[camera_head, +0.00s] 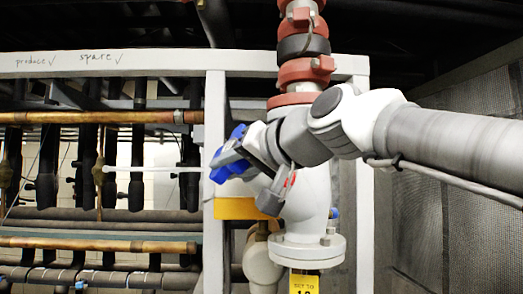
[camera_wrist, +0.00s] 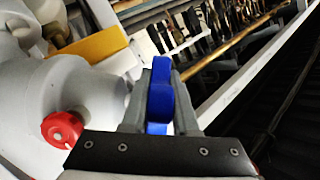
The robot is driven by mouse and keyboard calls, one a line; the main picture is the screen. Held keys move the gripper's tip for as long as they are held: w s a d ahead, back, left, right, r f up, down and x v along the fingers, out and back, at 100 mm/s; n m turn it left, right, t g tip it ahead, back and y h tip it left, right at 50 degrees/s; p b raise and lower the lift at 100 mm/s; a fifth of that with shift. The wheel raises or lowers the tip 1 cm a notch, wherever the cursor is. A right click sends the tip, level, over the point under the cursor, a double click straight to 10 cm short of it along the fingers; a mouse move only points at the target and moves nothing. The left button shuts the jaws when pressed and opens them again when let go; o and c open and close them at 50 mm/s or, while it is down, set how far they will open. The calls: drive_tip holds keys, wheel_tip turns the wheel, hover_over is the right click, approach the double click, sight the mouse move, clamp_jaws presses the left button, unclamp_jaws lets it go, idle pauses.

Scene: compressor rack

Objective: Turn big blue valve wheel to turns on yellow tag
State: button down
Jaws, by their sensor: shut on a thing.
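The big blue valve wheel (camera_head: 229,156) is in the middle of the head view, partly hidden behind my gripper (camera_head: 245,152). In the wrist view part of its blue rim (camera_wrist: 160,92) stands between the fingers of my gripper (camera_wrist: 162,105), which is shut on it. The white valve body (camera_head: 308,195) stands behind and to the right of the wheel. The yellow tag (camera_head: 304,284) hangs below the valve flange at the bottom edge of the head view. Its top reads "SET TO", and its lower part is cut off.
A red and black pipe (camera_head: 302,45) rises above the valve. A white frame (camera_head: 215,130) stands left of it, with copper pipes (camera_head: 100,117) behind. A yellow block (camera_head: 240,208) sits below the wheel. A small red knob (camera_wrist: 61,130) is left of my gripper in the wrist view.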

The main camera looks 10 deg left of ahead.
drive_tip(key=g+p, duration=0.2)
drive_tip(key=p, duration=0.1)
drive_tip(key=d+r+n+g+h+p, duration=0.1)
drive_tip(key=p, duration=0.3)
drive_tip(key=n+g+p, duration=0.1)
drive_tip(key=g+p, duration=0.1)
drive_tip(key=p, duration=0.1)
drive_tip(key=shift+s+d+r+g+h+p, duration=0.15)
drive_tip(key=shift+s+r+g+h+p, duration=0.1)
drive_tip(key=shift+r+g+h+p, duration=0.05)
drive_tip(key=shift+d+f+n+g+h+p, duration=0.15)
drive_tip(key=shift+n+g+h+p, duration=0.3)
drive_tip(key=shift+g+p, duration=0.45)
drive_tip(key=shift+s+d+g+h, duration=0.15)
drive_tip(key=shift+g+h, duration=0.2)
drive_tip(key=shift+g, duration=0.45)
drive_tip(key=shift+n, duration=0.25)
drive_tip(key=c, duration=0.7)
unclamp_jaws()
